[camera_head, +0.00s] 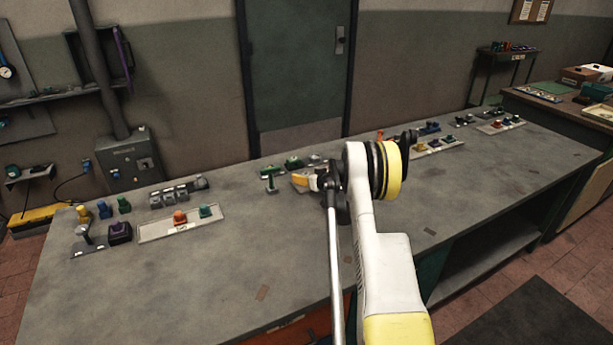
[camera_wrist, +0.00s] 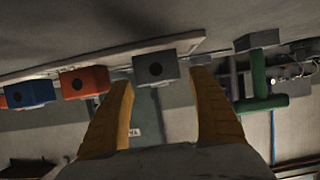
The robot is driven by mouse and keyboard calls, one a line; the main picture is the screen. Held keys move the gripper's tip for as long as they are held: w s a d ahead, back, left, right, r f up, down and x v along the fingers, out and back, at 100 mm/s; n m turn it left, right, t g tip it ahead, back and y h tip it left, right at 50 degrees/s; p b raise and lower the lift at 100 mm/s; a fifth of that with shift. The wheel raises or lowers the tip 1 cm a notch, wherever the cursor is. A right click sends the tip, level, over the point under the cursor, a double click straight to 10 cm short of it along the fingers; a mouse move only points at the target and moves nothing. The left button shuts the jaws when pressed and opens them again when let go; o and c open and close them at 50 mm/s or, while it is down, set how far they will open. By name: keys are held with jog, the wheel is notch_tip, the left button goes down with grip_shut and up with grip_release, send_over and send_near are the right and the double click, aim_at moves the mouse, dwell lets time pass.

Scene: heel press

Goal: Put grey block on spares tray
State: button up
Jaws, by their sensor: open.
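In the wrist view, a grey block (camera_wrist: 155,68) with a dark round spot on its face sits at a pale tray or strip (camera_wrist: 100,53). It appears between the two fingers of my gripper (camera_wrist: 160,88), which are apart and empty. I cannot tell how far beyond the fingertips the block is. In the head view, my gripper (camera_head: 304,181) is low over the middle of the bench, partly hidden by my arm. I cannot clearly make out the grey block there. Several trays are in view, and I cannot tell which is the spares tray.
In the wrist view, an orange block (camera_wrist: 84,82) and a blue block (camera_wrist: 29,94) sit left of the grey one. A green T-shaped piece (camera_wrist: 260,90) stands at the right. In the head view, a pale tray (camera_head: 157,230) holds orange and teal pieces. The front bench surface (camera_head: 200,285) is mostly clear.

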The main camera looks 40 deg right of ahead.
jog(key=p+v, duration=0.2)
jog(key=v, duration=0.9)
jog(key=shift+s+r+p, duration=0.15)
jog(key=shift+p, duration=0.2)
jog(key=shift+s+a+r, duration=0.1)
jog(key=shift+a+r, duration=0.15)
jog(key=w+a+r+n+g+y, duration=0.1)
jog(key=a+r+y, duration=0.1)
jog(key=a+r, duration=1.15)
jog(key=s+a+r+n+g+y, duration=0.1)
jog(key=s+a+r, duration=0.2)
jog(key=a, duration=0.5)
jog(key=s+a+r+g+y, duration=0.15)
jog(key=s+a, duration=0.25)
jog(key=a, duration=0.4)
jog(key=s+a+g, duration=0.1)
jog(key=s+a, duration=0.4)
jog(key=s, duration=0.3)
jog(key=s+a+h, duration=0.1)
jog(key=s+a, duration=0.3)
jog(key=s, duration=0.4)
jog(key=s+a+g, duration=0.1)
jog(key=s+a, duration=0.4)
jog(key=s, duration=0.3)
jog(key=shift+s+a+r+n+g, duration=0.2)
jog(key=shift+a+r+n+g, duration=0.1)
jog(key=shift+a+g, duration=0.05)
